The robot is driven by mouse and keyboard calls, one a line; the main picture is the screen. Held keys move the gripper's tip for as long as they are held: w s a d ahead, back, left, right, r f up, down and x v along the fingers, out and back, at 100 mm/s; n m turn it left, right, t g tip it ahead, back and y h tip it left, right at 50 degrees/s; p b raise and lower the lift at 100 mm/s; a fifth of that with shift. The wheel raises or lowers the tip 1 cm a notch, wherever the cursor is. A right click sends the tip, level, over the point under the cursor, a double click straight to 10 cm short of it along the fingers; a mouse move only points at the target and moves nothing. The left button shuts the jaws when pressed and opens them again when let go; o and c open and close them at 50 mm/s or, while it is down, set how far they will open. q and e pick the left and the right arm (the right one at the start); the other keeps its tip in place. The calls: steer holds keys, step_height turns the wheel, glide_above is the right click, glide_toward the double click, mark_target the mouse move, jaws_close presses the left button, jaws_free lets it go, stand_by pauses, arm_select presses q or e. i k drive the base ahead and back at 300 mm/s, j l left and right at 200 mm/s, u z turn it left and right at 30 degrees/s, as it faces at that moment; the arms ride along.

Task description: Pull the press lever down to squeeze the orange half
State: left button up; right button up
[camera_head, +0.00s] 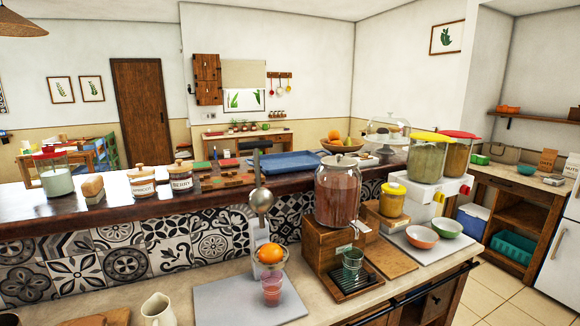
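A citrus press (262,228) stands on a grey board on the near counter, left of the wooden drink stand. Its lever (257,166) points up, and the rounded metal press head (261,201) is raised above the orange. The orange half (270,253) sits on the press's lower cup, with a visible gap below the head. A glass with pink contents (271,291) stands under the cup. Neither of my grippers shows in the head view, and nothing is touching the lever.
A drink dispenser (337,190) on a wooden stand is close to the right of the press. A cream jug (158,309) is at the front left. The grey board (222,298) has free room left of the glass. A tiled ledge (130,262) rises behind.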

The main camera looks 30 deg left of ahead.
mark_target(260, 201)
steer(key=u, duration=1.05)
